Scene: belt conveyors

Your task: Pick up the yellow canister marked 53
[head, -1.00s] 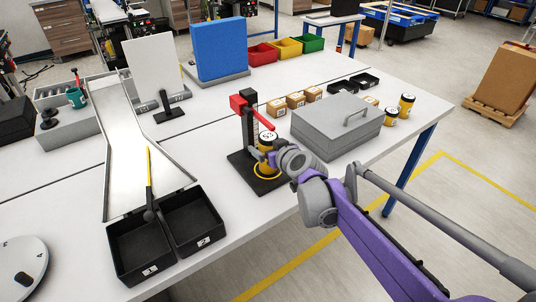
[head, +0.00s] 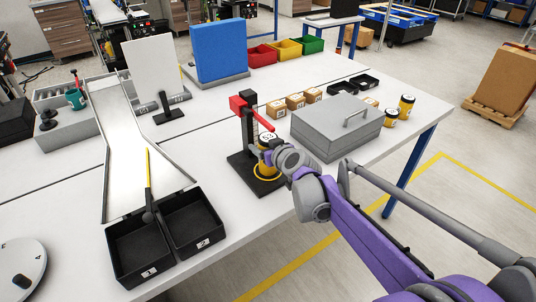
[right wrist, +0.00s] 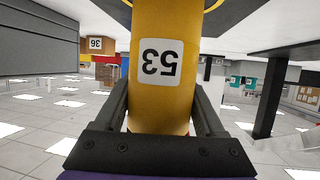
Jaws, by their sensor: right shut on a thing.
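The yellow canister (head: 264,158) with a dark-and-white top stands upright at the black stand, over the yellow ring on its base (head: 243,166). In the right wrist view the yellow canister (right wrist: 160,112) fills the middle and its white label reads 53, upside down. My right gripper (right wrist: 163,92) is shut on it, one finger on each side; in the head view the right gripper (head: 277,160) reaches it from the right. Whether its bottom touches the base is hard to tell. My left gripper is not in view.
The stand has a red arm (head: 258,115) above the canister. A grey metal box (head: 337,125) stands close to the right. Two more yellow canisters (head: 406,106) are near the table's right edge. Small cardboard boxes (head: 296,101) sit behind. Black bins (head: 140,250) are at front left.

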